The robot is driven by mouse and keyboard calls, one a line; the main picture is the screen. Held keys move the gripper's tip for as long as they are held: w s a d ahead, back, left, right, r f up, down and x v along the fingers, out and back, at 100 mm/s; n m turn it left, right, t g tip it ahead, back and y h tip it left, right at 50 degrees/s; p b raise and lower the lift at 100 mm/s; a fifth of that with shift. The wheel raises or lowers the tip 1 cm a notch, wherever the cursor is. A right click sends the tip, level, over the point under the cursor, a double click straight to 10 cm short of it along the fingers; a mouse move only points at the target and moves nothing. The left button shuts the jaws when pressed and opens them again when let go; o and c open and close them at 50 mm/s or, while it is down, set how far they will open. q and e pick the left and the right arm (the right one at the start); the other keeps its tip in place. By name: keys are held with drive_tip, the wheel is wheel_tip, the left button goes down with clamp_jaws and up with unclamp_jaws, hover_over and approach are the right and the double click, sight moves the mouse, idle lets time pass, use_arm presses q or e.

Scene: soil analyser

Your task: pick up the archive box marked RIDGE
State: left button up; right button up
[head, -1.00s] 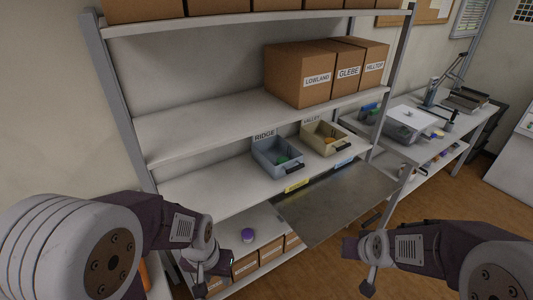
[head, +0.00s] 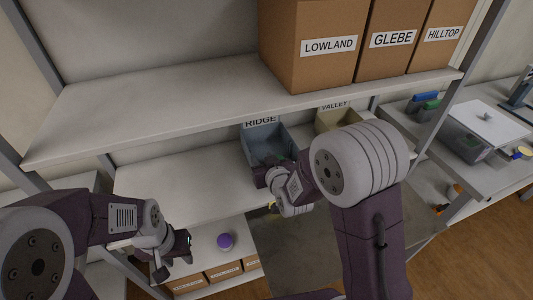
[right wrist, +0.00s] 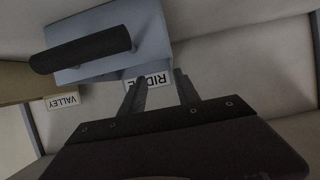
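No cardboard box that I can read as RIDGE is in view.
Cardboard boxes LOWLAND (head: 318,49), GLEBE (head: 392,39) and HILLTOP (head: 441,34) stand on the upper shelf, with bare shelf to their left. A beige VALLEY bin (head: 338,119) is right of the blue-grey bin. Small boxes (head: 224,271) with unreadable labels and a purple-topped item (head: 225,241) sit low.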

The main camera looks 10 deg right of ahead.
sight(251, 153)
drive_tip(key=shift+s+a, duration=0.75)
drive_tip(key=shift+a, duration=0.15)
drive_tip(key=x, duration=0.4)
drive_tip(key=shift+w+d+f, duration=0.1)
drive_tip(key=shift+w+d, duration=0.15)
drive_tip(key=shift+d, duration=0.1)
drive_tip(key=shift+w+a, duration=0.15)
drive_tip(key=shift+a, duration=0.1)
drive_tip(key=x, duration=0.5)
clamp_jaws()
